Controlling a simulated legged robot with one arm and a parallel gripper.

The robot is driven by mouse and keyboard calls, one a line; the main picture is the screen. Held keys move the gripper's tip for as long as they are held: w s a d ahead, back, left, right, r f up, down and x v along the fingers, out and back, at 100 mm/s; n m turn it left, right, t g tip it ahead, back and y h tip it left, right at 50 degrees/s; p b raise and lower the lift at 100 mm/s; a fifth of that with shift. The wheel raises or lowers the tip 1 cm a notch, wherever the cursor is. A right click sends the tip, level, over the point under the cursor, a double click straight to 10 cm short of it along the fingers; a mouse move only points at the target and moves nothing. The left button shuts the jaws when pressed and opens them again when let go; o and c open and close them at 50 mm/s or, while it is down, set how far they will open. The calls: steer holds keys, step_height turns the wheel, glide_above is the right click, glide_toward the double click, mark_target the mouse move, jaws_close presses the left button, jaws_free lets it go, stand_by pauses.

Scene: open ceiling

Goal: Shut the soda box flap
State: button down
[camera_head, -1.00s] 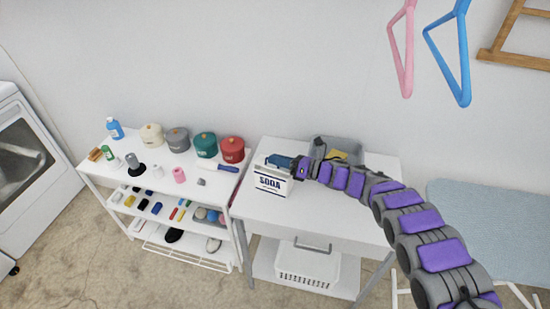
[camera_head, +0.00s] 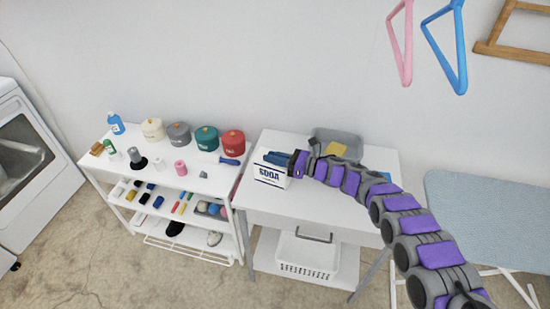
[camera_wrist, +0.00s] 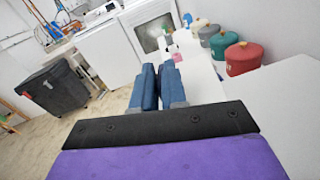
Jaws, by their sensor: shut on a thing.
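The white soda box (camera_head: 268,179), with dark lettering, stands on the left part of the white table (camera_head: 310,205). My gripper (camera_head: 272,158) is at the top of the box, its blue fingers pointing left across it. The fingers cover the top, so the flap and its angle cannot be made out. In the wrist view my gripper's two blue fingers (camera_wrist: 158,82) are close together. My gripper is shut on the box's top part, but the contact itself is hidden. The box is not clearly visible in the wrist view.
A grey bin (camera_head: 337,140) with a yellow item sits behind my arm on the table. To the left, a white shelf (camera_head: 150,192) holds several canisters, including a red one (camera_head: 232,145). A white basket (camera_head: 305,258) is below the table. Hangers (camera_head: 445,45) hang at upper right.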

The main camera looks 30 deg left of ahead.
steer(key=shift+f, duration=0.3)
steer(key=c, duration=1.4)
jaws_free()
steer(key=shift+w+f, duration=0.1)
steer(key=shift+w, duration=0.1)
steer(key=shift+o, duration=0.8)
steer(key=w+d+p, duration=0.2)
steer(key=d, duration=1.5)
steer(key=shift+w, duration=0.25)
steer(key=shift+w, duration=0.1)
